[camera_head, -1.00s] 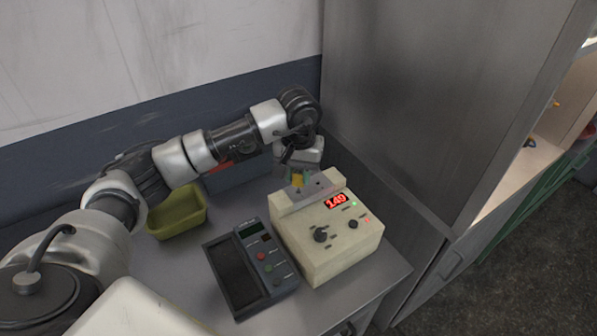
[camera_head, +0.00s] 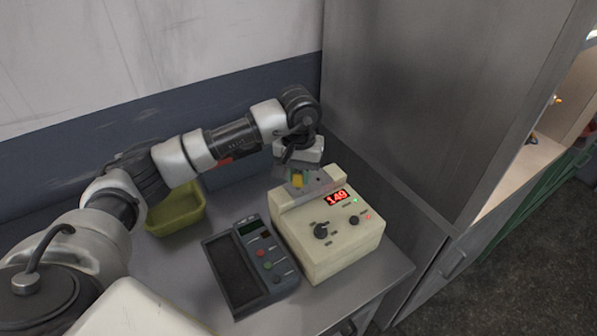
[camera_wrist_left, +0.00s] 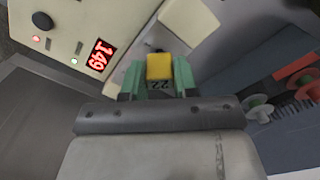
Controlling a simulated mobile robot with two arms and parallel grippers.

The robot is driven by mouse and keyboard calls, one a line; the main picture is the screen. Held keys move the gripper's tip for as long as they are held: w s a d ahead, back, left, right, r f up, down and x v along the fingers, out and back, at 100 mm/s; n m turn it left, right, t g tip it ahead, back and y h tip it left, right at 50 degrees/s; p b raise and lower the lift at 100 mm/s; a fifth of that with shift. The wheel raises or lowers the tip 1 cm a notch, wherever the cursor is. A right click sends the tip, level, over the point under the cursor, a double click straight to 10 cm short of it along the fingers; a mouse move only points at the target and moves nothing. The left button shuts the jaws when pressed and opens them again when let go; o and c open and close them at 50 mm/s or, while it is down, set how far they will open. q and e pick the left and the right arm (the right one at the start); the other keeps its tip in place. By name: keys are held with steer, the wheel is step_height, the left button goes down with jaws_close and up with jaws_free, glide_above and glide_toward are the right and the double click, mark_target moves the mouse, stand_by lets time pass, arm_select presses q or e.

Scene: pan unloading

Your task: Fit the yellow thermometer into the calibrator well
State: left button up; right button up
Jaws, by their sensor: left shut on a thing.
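The yellow thermometer (camera_head: 298,181) is in my left gripper (camera_head: 299,176), over the back part of the cream calibrator (camera_head: 325,262). The grey top plate (camera_head: 318,187) of the calibrator lies right by the fingertips. The thermometer's lower end and the well under it are hidden, so I cannot tell whether it is in the well. My right gripper is not in view.
A dark grey meter with buttons (camera_head: 267,263) lies left of the calibrator. A yellow-green bin (camera_head: 177,212) stands behind it. A tall grey cabinet (camera_head: 420,100) rises close on the right.

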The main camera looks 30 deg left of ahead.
arm_select(q)
steer(key=shift+f+b, duration=0.35)
steer(key=shift+f, duration=0.05)
steer(key=o, duration=1)
step_height(320, 180, up, 10)
steer(key=b, duration=0.2)
steer(key=shift+b, duration=0.4)
steer(key=shift+r, duration=0.45)
steer(key=shift+f, duration=0.1)
